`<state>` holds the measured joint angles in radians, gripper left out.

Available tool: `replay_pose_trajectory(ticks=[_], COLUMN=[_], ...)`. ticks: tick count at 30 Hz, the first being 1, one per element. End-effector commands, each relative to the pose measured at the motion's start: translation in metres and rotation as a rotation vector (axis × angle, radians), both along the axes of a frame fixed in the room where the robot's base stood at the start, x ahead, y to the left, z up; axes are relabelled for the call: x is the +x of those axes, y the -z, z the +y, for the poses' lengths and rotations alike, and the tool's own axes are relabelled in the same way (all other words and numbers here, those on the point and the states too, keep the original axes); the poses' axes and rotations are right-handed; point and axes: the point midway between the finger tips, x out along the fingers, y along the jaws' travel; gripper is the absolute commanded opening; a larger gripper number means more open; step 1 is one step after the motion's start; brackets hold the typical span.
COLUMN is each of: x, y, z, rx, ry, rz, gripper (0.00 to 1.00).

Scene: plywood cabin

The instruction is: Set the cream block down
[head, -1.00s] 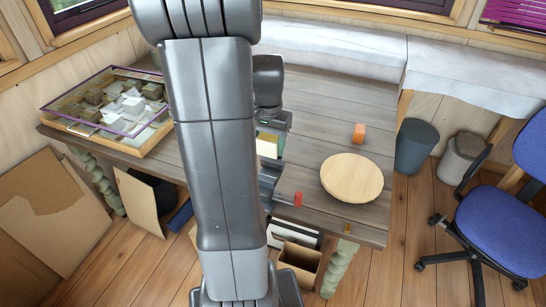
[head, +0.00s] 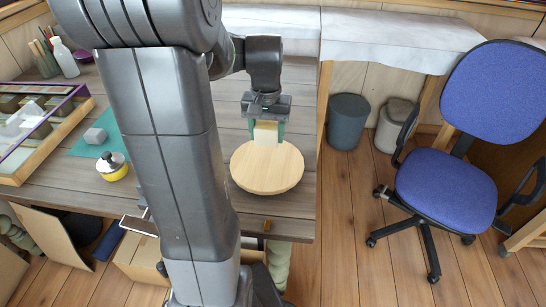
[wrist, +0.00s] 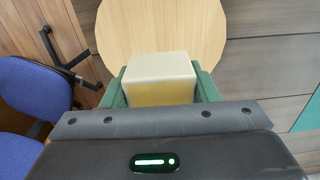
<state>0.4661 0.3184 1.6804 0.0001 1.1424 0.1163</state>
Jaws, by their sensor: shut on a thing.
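The cream block (head: 266,132) is between the green fingers of my gripper (head: 266,140), which is shut on it. In the head view it overlaps the back edge of the round wooden board (head: 267,178). In the wrist view the cream block (wrist: 158,80) sits between the fingers, in front of the board (wrist: 165,25). I cannot tell whether its underside touches the board or hangs above it. The visible top of the board is bare.
A grey block (head: 95,136) rests on a teal mat (head: 82,148) left of my arm, near a yellow tin (head: 115,172). A glass-topped case (head: 40,140) is at the far left. A blue chair (head: 447,185) and grey bin (head: 347,122) stand right of the table.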

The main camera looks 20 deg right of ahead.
Motion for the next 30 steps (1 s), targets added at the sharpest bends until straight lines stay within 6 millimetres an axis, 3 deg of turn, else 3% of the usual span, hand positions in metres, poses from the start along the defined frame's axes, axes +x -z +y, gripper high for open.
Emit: replay_pose_trajectory(ticks=[3, 11, 16, 28, 29, 30], x=[0.000, 0.000, 0.000, 0.000, 0.000, 0.000], y=[0.024, 0.046, 0.071, 0.078, 0.078, 0.077], z=[0.000, 0.000, 0.001, 0.000, 0.000, 0.000], rx=[0.001, 0.001, 0.002, 0.000, 0.000, 0.000], ry=[0.000, 0.000, 0.001, 0.001, 0.001, 0.001], rz=[0.004, 0.002, 0.003, 0.000, 0.000, 0.000], gripper=[0.31, 0.31, 0.31, 0.31, 0.58, 0.66])
